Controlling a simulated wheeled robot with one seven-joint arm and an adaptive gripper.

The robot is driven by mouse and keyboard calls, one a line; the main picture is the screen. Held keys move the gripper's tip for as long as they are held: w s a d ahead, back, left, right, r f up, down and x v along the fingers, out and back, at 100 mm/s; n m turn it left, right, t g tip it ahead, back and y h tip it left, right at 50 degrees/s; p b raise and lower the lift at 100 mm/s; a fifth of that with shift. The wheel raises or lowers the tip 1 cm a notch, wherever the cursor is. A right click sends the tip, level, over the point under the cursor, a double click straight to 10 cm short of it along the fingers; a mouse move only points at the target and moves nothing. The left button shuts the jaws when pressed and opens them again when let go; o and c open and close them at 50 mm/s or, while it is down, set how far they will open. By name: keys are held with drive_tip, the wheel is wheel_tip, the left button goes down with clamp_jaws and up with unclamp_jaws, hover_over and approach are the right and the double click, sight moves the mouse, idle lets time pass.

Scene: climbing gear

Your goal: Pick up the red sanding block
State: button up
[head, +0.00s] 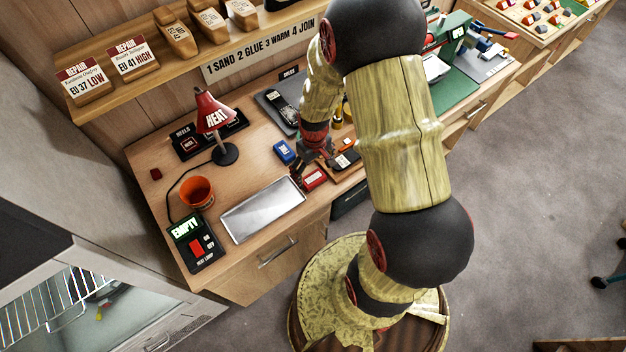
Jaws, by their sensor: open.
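A red block (314,179), which looks like the red sanding block, lies on the wooden workbench (255,165) near its front edge. It has a pale patch on top. My gripper (312,165) is open and points down just behind and above the block. One finger shows close to the block's left end. I cannot tell whether a finger touches it. My arm comes in from the right and hides part of the bench.
A blue block (284,151) sits left of my gripper, and a dark item (346,159) lies right of it. A metal tray (262,209), an orange cup (198,192), a red lamp (211,112) and a heat lamp switch box (195,243) stand further left.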

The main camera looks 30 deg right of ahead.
sight(313, 178)
wheel_tip(313, 178, down, 4)
drive_tip(key=shift+r, duration=0.25)
drive_tip(key=c, duration=0.3)
drive_tip(key=c, duration=1)
drive_tip(key=shift+r, duration=0.1)
drive_tip(key=shift+c, duration=0.2)
drive_tip(key=shift+w+r, duration=0.1)
drive_tip(key=shift+r, duration=0.5)
wheel_tip(313, 178, up, 2)
drive_tip(key=shift+r, duration=0.2)
drive_tip(key=s+r+p, duration=0.1)
drive_tip(key=s+r, duration=0.8)
drive_tip(key=s, duration=0.5)
drive_tip(key=shift+d+r, duration=0.15)
